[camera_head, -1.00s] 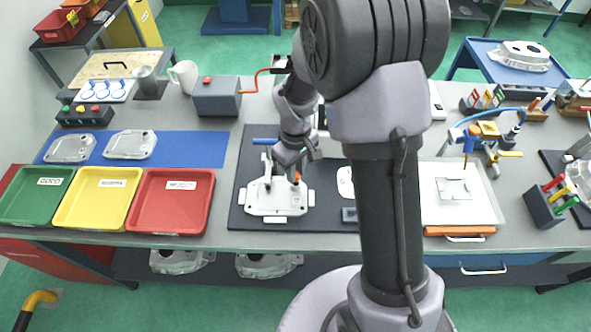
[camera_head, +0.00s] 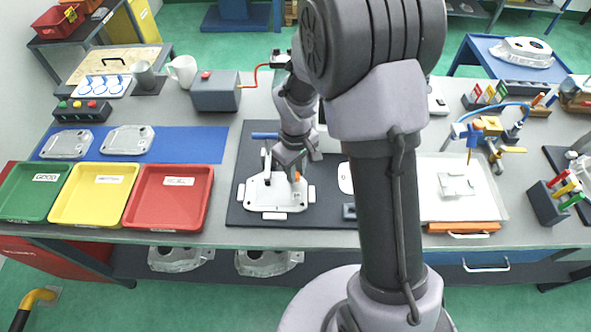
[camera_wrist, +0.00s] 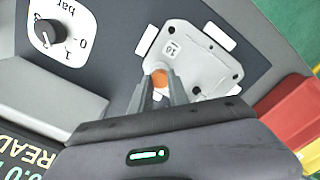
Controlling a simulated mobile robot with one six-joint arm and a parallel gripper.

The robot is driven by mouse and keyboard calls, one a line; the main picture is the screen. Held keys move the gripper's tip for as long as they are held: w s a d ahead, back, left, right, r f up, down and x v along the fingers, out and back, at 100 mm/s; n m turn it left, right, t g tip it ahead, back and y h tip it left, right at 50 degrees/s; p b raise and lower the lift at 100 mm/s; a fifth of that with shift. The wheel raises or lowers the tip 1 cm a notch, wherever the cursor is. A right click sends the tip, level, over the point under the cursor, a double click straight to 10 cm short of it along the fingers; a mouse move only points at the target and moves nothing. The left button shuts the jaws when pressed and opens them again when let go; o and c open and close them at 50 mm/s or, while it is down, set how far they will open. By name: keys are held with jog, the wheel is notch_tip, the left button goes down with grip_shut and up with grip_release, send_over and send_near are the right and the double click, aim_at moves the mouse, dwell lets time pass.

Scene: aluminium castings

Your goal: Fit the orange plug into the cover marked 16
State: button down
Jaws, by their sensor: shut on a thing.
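The cover (camera_head: 262,197) is a pale casting lying on the dark mat, held among white blocks. In the wrist view the cover (camera_wrist: 190,62) shows a small number label, too small to read surely, and several dark holes. My gripper (camera_head: 296,170) is above the cover's right part. In the wrist view my gripper (camera_wrist: 160,90) is shut on the orange plug (camera_wrist: 160,77). The plug's orange end also shows in the head view (camera_head: 297,177). The plug's lower end is hidden, so I cannot tell whether it touches the cover.
A lever clamp with a blue handle (camera_head: 265,135) stands behind the cover. Green (camera_head: 28,214), yellow (camera_head: 88,217) and red (camera_head: 165,220) trays stand left. A gauge dial (camera_wrist: 48,33) and a display (camera_wrist: 25,150) lie near my gripper. My arm hides the mat's right part.

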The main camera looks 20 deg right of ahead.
jog(key=c, duration=1.2)
grip_release()
notch_tip(320, 180, up, 17)
jog(key=p, duration=0.6)
jog(key=shift+r, duration=0.15)
jog(key=s+a+r+m+t+b, duration=0.1)
jog(key=s+m+t+b, duration=0.1)
jog(key=s, duration=0.4)
jog(key=s+a+r+m+t+y+b, duration=0.1)
jog(key=s+r+m+t+b, duration=0.1)
jog(key=s, duration=0.4)
jog(key=s+a+r+m+t+y+b, duration=0.1)
jog(key=s+a+m+b, duration=0.1)
jog(key=s+m+b, duration=0.2)
jog(key=shift+s+r+m+t+b, duration=0.2)
jog(key=shift+s+m, duration=0.25)
jog(key=shift+s, duration=0.3)
jog(key=shift+s+r+m+t+b, duration=0.2)
jog(key=shift+s+m, duration=0.25)
jog(key=shift+s, duration=0.3)
